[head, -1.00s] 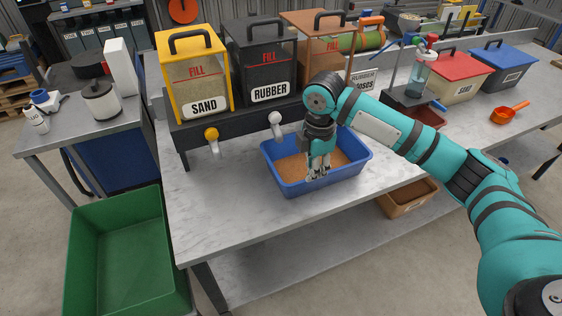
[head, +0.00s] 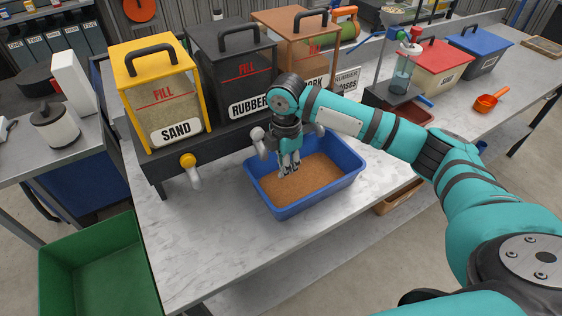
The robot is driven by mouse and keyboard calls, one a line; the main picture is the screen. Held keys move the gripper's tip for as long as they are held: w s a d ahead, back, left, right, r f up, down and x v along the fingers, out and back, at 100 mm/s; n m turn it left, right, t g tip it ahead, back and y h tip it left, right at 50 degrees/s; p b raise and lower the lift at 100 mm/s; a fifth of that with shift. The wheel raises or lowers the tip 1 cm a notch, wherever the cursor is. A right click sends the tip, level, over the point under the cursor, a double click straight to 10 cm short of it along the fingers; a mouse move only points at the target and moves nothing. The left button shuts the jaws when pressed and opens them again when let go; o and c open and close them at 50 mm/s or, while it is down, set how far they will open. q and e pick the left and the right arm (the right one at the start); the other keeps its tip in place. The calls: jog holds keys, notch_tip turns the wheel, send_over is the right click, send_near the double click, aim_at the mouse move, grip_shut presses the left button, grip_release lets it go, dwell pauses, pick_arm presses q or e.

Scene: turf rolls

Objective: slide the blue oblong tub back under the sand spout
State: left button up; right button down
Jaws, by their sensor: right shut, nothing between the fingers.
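The blue oblong tub (head: 318,200) sits on the grey worktop, with brown granular material (head: 310,178) inside. It stands to the right of the sand spout (head: 191,170), which has a yellow knob and hangs under the yellow SAND bin (head: 158,92). A clear gap of worktop separates them. The rubber spout (head: 260,141) is by the tub's back left corner. My right gripper (head: 289,170) points down over the tub's inside, towards its back left part. Its fingers are shut and hold nothing; whether the tips touch the material is unclear. My left gripper is out of view.
The RUBBER bin (head: 232,70) and an orange-brown bin (head: 302,45) stand beside the SAND bin. A green crate (head: 100,262) is below the table's left end. An orange scoop (head: 490,101) and lidded boxes are at the right. The worktop left of the tub is bare.

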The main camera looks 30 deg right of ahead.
aim_at(270, 198)
notch_tip(270, 198, down, 6)
jog(key=a+p, duration=0.1)
jog(key=a, duration=0.2)
jog(key=shift+s+f+p, duration=0.1)
jog(key=shift+f+p, duration=0.1)
jog(key=shift+p, duration=0.15)
jog(key=shift+a, duration=0.5)
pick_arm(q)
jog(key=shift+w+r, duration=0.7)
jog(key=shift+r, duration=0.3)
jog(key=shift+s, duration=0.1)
